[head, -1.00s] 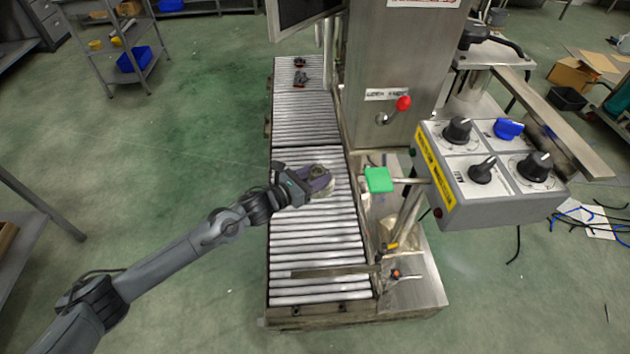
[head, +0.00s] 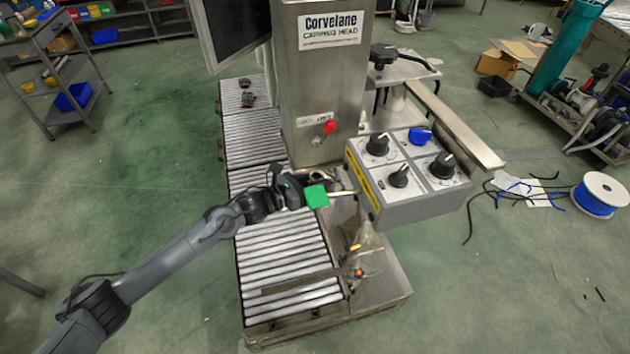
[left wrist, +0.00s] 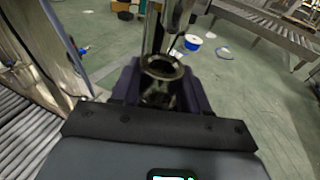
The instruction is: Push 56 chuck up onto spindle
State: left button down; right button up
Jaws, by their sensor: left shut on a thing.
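The chuck (left wrist: 162,68), a dark metal ring-shaped piece with an open top, sits upright between the purple-grey fingers of my left gripper (left wrist: 160,88) in the left wrist view. The gripper is shut on it. A shiny vertical metal shaft, likely the spindle (left wrist: 175,16), comes down just above and behind the chuck; I cannot tell whether they touch. In the head view my left gripper (head: 325,184) is at the right edge of the rollers, below the capping head, partly hidden behind the green pad (head: 316,196). The chuck is mostly hidden there. My right gripper is not in view.
The steel capping head column (head: 325,90), with a red knob (head: 330,126), stands behind the gripper. A grey control box (head: 410,180) with several dials is close on its right.

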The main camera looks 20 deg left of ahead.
pick_arm(q)
jog(key=shift+r, duration=0.15)
jog(key=shift+r+p, duration=0.6)
jog(key=shift+r, duration=0.5)
dwell(0.6)
jog(key=shift+b, duration=0.4)
jog(key=shift+r+p, duration=0.3)
jog(key=shift+r, duration=0.15)
dwell(0.6)
jog(key=shift+r+p, duration=0.4)
jog(key=shift+r, duration=0.35)
jog(key=shift+r+p, duration=0.35)
jog(key=shift+r, duration=0.25)
